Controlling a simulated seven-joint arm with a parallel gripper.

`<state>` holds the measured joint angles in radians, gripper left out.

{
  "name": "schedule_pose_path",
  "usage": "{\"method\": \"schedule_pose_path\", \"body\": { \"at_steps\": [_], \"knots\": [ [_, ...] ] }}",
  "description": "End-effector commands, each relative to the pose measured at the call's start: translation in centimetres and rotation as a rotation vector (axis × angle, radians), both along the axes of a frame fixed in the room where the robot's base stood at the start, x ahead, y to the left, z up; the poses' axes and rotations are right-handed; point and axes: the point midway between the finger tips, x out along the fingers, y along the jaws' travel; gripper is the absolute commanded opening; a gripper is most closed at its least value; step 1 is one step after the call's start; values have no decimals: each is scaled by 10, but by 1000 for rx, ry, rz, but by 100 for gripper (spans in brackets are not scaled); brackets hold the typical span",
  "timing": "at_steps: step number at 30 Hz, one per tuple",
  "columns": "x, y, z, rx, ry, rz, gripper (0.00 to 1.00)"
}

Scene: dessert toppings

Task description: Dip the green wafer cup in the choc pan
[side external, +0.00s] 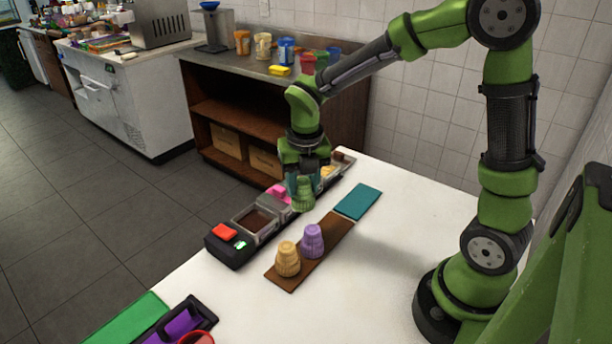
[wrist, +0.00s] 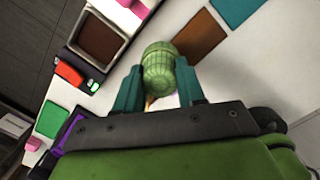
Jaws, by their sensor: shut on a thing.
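My gripper (side external: 303,186) is shut on the green wafer cup (side external: 303,196) and holds it above the table, beside the topping pans. In the wrist view the green wafer cup (wrist: 158,71) sits between the two teal fingers of my gripper (wrist: 158,86). The choc pan (side external: 256,220) is a square metal pan with dark brown filling, to the left of the held cup. In the wrist view the choc pan (wrist: 123,36) shows at upper left, apart from the cup.
A tan wafer cup (side external: 287,259) and a purple wafer cup (side external: 313,240) stand on a brown board (side external: 276,279). A teal mat (side external: 358,201) lies behind it. A red block (side external: 224,231) is left of the choc pan. The white table (side external: 365,290) is clear at front right.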

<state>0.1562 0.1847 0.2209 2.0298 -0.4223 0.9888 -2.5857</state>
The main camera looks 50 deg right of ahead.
Motion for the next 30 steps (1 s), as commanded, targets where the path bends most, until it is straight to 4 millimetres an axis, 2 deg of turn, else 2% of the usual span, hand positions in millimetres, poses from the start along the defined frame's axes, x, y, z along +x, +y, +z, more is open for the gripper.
{"method": "schedule_pose_path", "body": {
  "at_steps": [1,3,6,10,14,17,30],
  "knots": [
    [18,16,-4,2,3,18,22],
    [40,35,-7,2,2,20,22],
    [65,55,-8,1,2,-1,22],
    [86,66,-3,1,-1,-55,22],
    [95,64,4,1,-2,-106,22],
    [93,63,1,0,1,-126,22],
    [93,63,-40,1,2,-127,22]
  ]
}}
